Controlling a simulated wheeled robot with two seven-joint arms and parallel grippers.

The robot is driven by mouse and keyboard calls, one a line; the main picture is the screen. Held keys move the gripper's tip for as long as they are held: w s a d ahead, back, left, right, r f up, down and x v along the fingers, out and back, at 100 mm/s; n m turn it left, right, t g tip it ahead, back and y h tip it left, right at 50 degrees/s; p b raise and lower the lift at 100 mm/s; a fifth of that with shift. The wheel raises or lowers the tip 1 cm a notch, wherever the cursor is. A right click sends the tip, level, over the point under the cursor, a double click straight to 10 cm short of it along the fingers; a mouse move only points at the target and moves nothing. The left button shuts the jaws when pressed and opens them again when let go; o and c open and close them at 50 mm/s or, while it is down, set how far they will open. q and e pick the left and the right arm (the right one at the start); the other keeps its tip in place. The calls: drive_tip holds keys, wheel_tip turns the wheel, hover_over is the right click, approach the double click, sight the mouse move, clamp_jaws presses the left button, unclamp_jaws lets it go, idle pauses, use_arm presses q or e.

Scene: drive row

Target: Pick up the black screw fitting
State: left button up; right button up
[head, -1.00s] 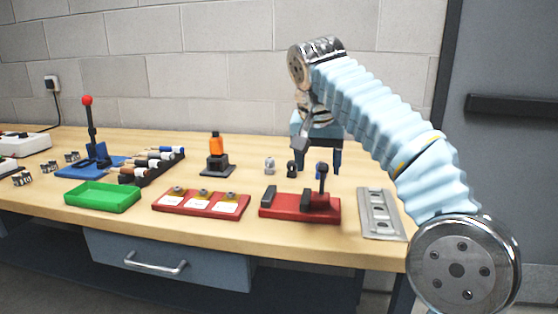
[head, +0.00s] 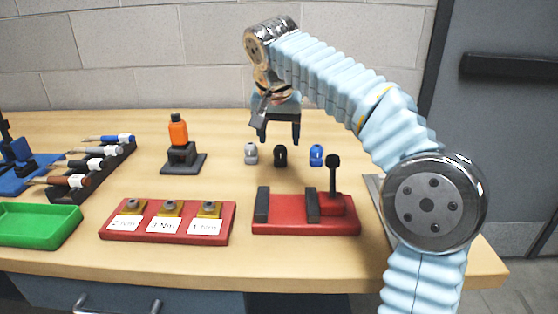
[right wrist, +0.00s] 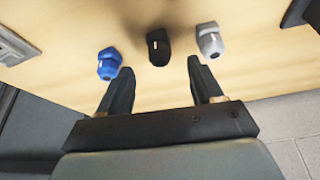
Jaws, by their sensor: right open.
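The black screw fitting (head: 280,156) stands on the wooden bench between a grey fitting (head: 251,153) on its left and a blue fitting (head: 316,155) on its right. My right gripper (head: 279,140) is open and empty, just above and behind the black fitting in the head view. In the right wrist view, the black fitting (right wrist: 158,47) lies ahead of the gap between the open fingers (right wrist: 160,75), with the blue fitting (right wrist: 109,63) to the left and the grey fitting (right wrist: 210,40) to the right. My left gripper is not in view.
A red fixture with a black lever (head: 300,228) stands in front of the fittings. A red tray with labelled pieces (head: 120,231), a green tray (head: 35,228), a screwdriver rack (head: 95,181) and an orange-topped stand (head: 180,158) are to the left. Bare bench surrounds the fittings.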

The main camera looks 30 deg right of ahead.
sight(280, 147)
drive_tip(key=x, duration=0.6)
drive_tip(key=shift+f, duration=0.1)
drive_tip(key=shift+c, duration=0.3)
drive_tip(key=c, duration=1.1)
